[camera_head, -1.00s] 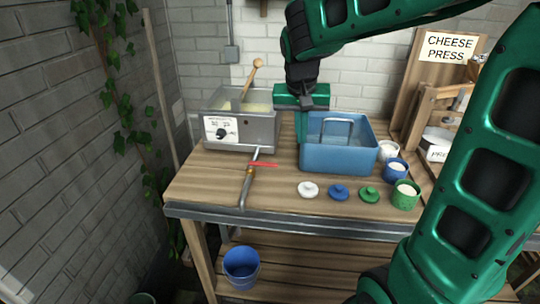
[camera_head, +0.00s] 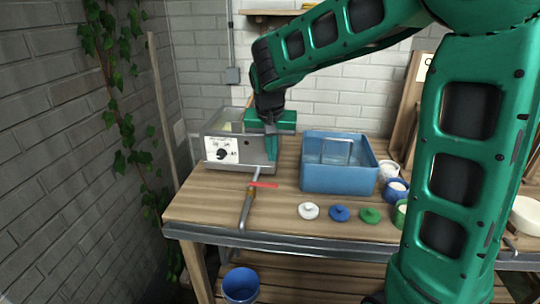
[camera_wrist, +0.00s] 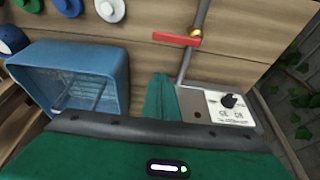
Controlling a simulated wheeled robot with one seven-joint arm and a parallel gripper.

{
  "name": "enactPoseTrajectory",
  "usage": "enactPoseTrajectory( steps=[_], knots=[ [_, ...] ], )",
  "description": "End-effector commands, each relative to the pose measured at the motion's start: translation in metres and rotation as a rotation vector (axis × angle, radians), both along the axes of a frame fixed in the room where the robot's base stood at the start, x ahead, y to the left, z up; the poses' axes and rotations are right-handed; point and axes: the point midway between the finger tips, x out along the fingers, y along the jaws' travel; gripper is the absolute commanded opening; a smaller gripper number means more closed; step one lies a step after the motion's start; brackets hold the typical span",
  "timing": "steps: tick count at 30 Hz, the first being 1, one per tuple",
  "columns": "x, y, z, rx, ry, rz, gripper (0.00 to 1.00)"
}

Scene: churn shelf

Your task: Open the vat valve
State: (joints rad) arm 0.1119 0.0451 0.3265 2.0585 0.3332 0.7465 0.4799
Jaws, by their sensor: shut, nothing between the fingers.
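The metal vat (camera_head: 225,145) stands at the back left of the wooden table, with a white dial panel (camera_head: 221,150) on its front. A pipe (camera_head: 247,205) runs from the vat's lower front towards the table's front edge. The red valve handle (camera_head: 264,184) lies crosswise over this pipe; it also shows in the wrist view (camera_wrist: 176,39). My gripper (camera_head: 272,150) points down at the vat's right front corner, behind and above the red handle. Its green fingers (camera_wrist: 160,100) are shut and empty, apart from the handle. Part of the vat is hidden behind my gripper.
A blue tub (camera_head: 340,175) stands close to the right of my gripper. White, blue and green lids (camera_head: 340,213) lie along the front, with several small pots (camera_head: 395,188) at right. A blue bucket (camera_head: 241,285) is below. A brick wall (camera_head: 70,140) bounds the left.

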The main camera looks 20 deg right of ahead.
Motion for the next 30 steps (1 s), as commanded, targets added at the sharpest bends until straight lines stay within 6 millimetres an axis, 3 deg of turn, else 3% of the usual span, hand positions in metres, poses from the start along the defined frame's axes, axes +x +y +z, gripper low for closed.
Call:
enactPoseTrajectory(
  steps=[3,13,21,30],
  knots=[
    [0.006,-0.004,-0.023,0.0,0.004,-0.001,0.0],
    [0.021,-0.013,-0.072,0.0,0.003,0.001,0.0],
    [-0.007,0.004,-0.068,0.0,0.0,0.001,0.0],
    [-0.015,0.008,-0.068,0.0,0.0,0.001,0.0]
  ],
)
